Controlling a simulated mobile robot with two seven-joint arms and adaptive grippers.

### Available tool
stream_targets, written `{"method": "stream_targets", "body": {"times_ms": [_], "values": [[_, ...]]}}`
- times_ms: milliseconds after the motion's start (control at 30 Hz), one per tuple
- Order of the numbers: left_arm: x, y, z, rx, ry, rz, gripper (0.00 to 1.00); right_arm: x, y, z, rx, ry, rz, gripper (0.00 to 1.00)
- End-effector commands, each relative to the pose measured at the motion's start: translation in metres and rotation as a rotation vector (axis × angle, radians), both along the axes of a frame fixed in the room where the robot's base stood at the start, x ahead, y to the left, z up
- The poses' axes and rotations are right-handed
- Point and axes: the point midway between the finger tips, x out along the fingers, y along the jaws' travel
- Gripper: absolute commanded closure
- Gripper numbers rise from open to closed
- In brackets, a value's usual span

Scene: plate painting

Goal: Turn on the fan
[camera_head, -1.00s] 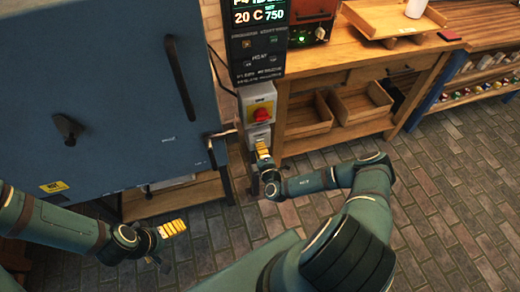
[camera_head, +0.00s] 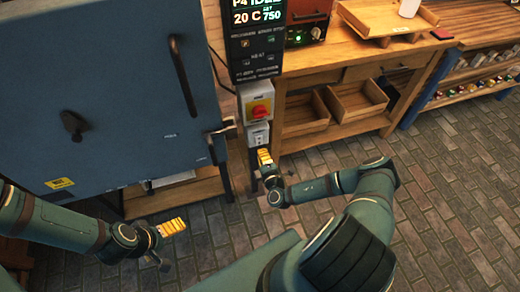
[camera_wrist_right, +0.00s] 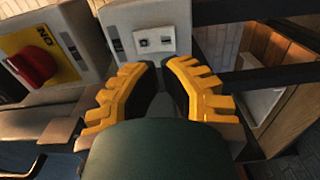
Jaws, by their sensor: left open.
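No fan shows clearly. A small pale switch box (camera_head: 258,134) hangs just below the box with the red rotary switch (camera_head: 260,111). In the right wrist view the pale switch box (camera_wrist_right: 152,32) has a small white panel with a dark switch. My right gripper (camera_head: 264,157) is just below this box in the head view; its yellow fingertips (camera_wrist_right: 161,68) point at the box's lower edge, with a narrow gap and nothing between them. Contact cannot be told. My left gripper (camera_head: 172,227) is open and empty, low in front of the blue cabinet.
The blue cabinet (camera_head: 120,80) with its handle fills the left. A control panel (camera_head: 255,45) with a lit display is above the switches. A wooden workbench (camera_head: 350,65) with open trays stands to the right. The brick floor (camera_head: 450,180) is clear.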

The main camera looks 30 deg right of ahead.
Motion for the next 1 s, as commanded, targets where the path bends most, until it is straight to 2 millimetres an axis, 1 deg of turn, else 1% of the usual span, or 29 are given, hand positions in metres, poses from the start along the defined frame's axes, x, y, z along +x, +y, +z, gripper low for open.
{"method": "stream_targets", "body": {"times_ms": [33, 200, 300, 400, 600, 1000], "values": [[0.001, 0.0, 0.003, 0.0, -0.002, 0.002, 0.0, -0.013, 0.003, 0.001, 0.005, 0.005, -0.002, 1.0], [0.003, 0.0, 0.007, 0.001, -0.008, 0.004, 0.0, -0.049, 0.011, 0.004, 0.005, 0.005, -0.001, 1.0], [0.004, 0.0, 0.009, 0.002, -0.008, 0.005, 0.0, -0.065, 0.015, 0.005, 0.004, 0.004, -0.001, 1.0], [0.004, 0.001, 0.01, 0.002, -0.009, 0.007, 0.0, -0.077, 0.018, 0.005, 0.005, 0.005, -0.001, 1.0], [0.004, 0.001, 0.011, 0.002, -0.01, 0.007, 0.0, -0.087, 0.02, 0.006, 0.004, 0.003, -0.001, 1.0], [0.004, 0.001, 0.01, 0.002, -0.009, 0.007, 0.0, -0.087, 0.02, 0.006, 0.004, 0.003, 0.003, 1.0]]}}
